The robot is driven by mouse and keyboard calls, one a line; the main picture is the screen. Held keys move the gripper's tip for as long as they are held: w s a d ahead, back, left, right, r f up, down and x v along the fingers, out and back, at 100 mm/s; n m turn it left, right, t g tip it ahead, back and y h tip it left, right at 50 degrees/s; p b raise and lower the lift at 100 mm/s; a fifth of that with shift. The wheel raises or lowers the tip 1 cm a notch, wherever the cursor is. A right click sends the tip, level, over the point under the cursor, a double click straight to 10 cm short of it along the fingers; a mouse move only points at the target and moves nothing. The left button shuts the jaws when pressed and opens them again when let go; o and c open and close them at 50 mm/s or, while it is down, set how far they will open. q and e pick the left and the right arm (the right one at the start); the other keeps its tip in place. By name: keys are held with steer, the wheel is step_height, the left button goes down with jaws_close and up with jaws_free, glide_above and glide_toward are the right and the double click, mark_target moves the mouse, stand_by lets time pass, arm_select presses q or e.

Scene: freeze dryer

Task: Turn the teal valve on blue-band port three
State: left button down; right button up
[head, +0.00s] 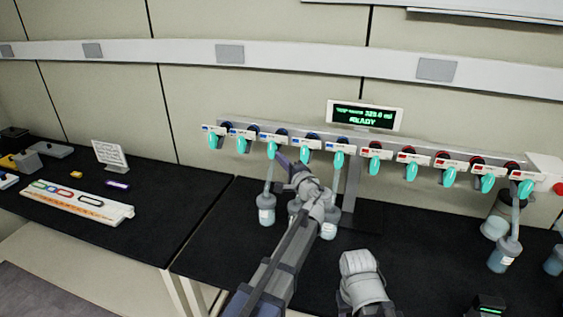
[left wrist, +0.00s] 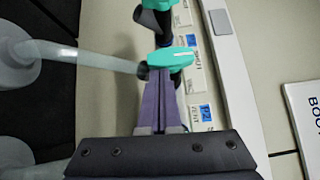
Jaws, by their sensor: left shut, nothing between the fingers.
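A white manifold carries a row of ports with teal valves, blue tags on the left ones and red tags on the right ones. The teal valve third from the left (head: 272,150) is on a blue-tagged port. My left gripper (head: 282,160) is shut and empty, its purple fingertips close beside this valve. In the left wrist view the shut fingers (left wrist: 160,72) reach up to a teal valve (left wrist: 172,58), overlapping its lower edge; I cannot tell whether they touch. Another teal valve (left wrist: 160,4) shows at the top edge.
Flasks hang below the manifold, one (head: 266,209) left of my left arm and one (head: 503,254) at the right. A display (head: 364,117) reading READY stands behind the row. A red button (head: 558,188) is at the right end. A white board (head: 80,203) lies on the left table.

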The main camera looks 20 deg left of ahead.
mark_target(271, 172)
arm_select(q)
steer(key=shift+a+f+m+t+y+b, duration=0.35)
steer(key=shift+m+t+b, duration=0.35)
steer(key=shift+b, duration=0.75)
steer(key=shift+a+f+m+t+y+b, duration=0.15)
steer(key=shift+f+m+t+b, duration=0.55)
steer(key=shift+b, duration=0.8)
steer(key=shift+a+f+m+t+y+b, duration=0.15)
steer(key=shift+a+m+t+b, duration=0.2)
steer(key=shift+m+b, duration=0.85)
steer(key=shift+a+r+b, duration=0.1)
steer(key=shift+r+b, duration=0.1)
steer(key=shift+b, duration=0.1)
steer(key=shift+a+f, duration=0.15)
steer(key=shift+a, duration=0.7)
steer(key=shift+d+f, duration=0.1)
steer(key=b+v, duration=0.3)
steer(key=v, duration=0.4)
steer(key=shift+s+d+f, duration=0.15)
steer(key=shift+s+f, duration=0.15)
